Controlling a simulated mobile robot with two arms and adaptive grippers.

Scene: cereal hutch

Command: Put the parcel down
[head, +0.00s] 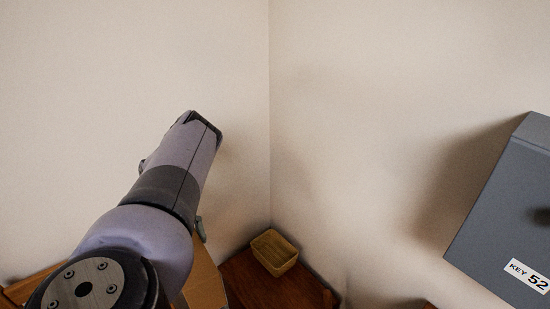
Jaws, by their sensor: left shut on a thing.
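The parcel (206,284), a tan cardboard box, shows in part at the bottom of the head view, behind my left arm. My arm covers most of it. My left gripper (200,229) is almost wholly hidden behind its own arm; only a small dark part shows just above the parcel's edge. It is shut on the parcel. Whether the parcel touches a surface beneath it cannot be seen. My right gripper is not in view.
A small yellowish basket (274,252) sits on a reddish-brown wooden top (245,283) in the wall corner. A grey key box (505,215) labelled "KEY 52" juts from the right wall. Bare wood shows beside the basket.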

